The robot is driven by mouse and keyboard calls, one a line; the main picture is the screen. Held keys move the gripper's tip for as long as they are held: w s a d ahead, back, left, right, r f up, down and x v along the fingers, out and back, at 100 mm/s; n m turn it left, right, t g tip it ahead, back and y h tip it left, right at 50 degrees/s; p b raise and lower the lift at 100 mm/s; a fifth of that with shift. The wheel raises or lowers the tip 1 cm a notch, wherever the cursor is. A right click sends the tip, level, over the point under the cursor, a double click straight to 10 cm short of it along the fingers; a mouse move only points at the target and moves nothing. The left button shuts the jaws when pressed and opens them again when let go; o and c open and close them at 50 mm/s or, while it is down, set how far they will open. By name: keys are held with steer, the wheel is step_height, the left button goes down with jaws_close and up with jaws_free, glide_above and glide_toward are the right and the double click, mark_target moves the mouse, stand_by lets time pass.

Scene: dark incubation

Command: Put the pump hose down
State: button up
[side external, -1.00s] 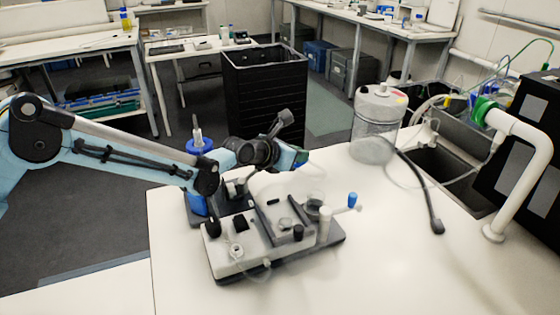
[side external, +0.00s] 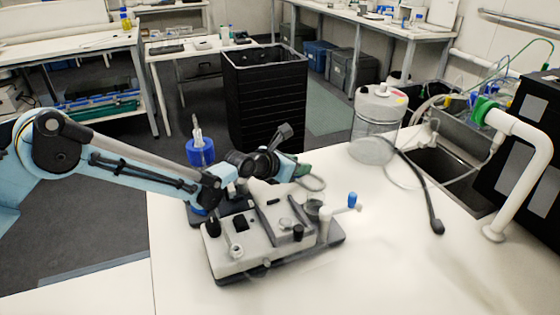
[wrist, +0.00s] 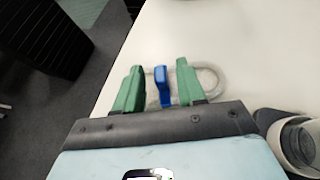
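My gripper (wrist: 160,85) has green fingers spread apart, with a blue piece (wrist: 162,86) between them and visible gaps on both sides. A pale translucent hose (wrist: 222,80) loops past the fingertips over the white bench. It looks like the pump hose, with the blue piece as its fitting, but the join is hidden. In the side view, my gripper (side external: 300,170) is low behind the pale pump unit (side external: 230,258), and the hose loop (side external: 321,183) shows beside it. Whether the hose touches the bench is unclear.
A clear jar (side external: 375,140) and a dark-ended hose (side external: 436,226) are to the right. A black bin (side external: 262,95) stands behind the bench. The front right bench is clear.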

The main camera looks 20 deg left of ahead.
steer(key=shift+r, duration=0.1)
steer(key=shift+s+r, duration=0.2)
steer(key=shift+v, duration=3.55)
steer(key=shift+w, duration=0.1)
